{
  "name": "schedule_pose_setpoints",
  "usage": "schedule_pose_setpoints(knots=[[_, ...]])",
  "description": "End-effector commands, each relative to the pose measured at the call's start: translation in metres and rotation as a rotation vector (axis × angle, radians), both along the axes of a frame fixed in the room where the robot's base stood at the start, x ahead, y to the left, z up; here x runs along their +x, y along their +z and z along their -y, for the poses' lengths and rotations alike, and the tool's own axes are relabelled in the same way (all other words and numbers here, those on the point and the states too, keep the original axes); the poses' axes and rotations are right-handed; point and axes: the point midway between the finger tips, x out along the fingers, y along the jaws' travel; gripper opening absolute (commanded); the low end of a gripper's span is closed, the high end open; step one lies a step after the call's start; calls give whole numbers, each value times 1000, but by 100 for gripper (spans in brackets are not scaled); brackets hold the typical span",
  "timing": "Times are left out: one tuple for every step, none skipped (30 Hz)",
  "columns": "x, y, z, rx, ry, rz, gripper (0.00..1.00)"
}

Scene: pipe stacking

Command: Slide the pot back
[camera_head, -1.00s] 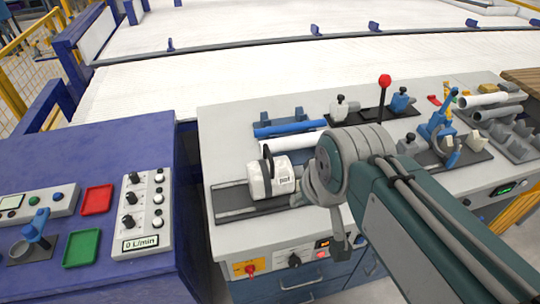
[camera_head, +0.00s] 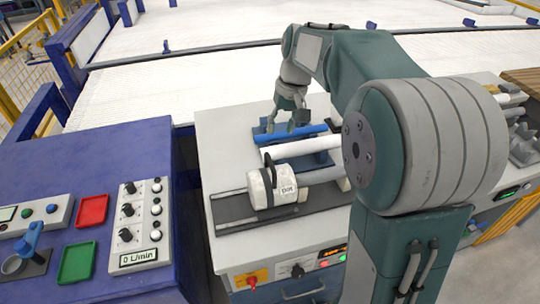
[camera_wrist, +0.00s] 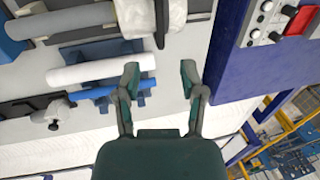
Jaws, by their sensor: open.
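In the wrist view the white pot (camera_wrist: 176,12) is at the top, cut by the frame edge. My gripper (camera_head: 290,122) is behind the pot, over the blue pipe, apart from the pot. In the wrist view my gripper (camera_wrist: 160,82) has its two fingers spread, with nothing between them.
A white pipe (camera_head: 299,148) and a blue pipe (camera_head: 272,137) lie behind the pot. A grey pipe (camera_head: 325,174) lies to its right. A blue control table (camera_head: 110,274) stands to the left. My arm hides much of the bench's right side.

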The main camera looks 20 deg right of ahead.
Motion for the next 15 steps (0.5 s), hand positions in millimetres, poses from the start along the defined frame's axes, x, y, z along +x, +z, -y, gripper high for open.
schedule_pose_setpoints(knots=[[2, -1, 0, 3, 1, -3, 52], [2, -2, 0, 3, 1, -5, 52], [3, -4, 0, 4, 1, -6, 52], [3, -6, 0, 4, 1, -6, 52], [3, -8, -1, 4, 1, -7, 52], [2, -13, -2, 4, 2, -9, 52], [2, -17, -3, 4, 2, -9, 52], [2, -22, -4, 4, 2, -8, 52], [2, -29, -5, 4, 3, -10, 52], [2, -35, -6, 4, 3, -10, 52], [2, -40, -8, 4, 3, -10, 52], [2, -48, -9, 4, 3, -11, 52], [2, -53, -10, 3, 3, -10, 52], [2, -59, -11, 3, 3, -10, 52], [2, -66, -13, 3, 3, -10, 52]])
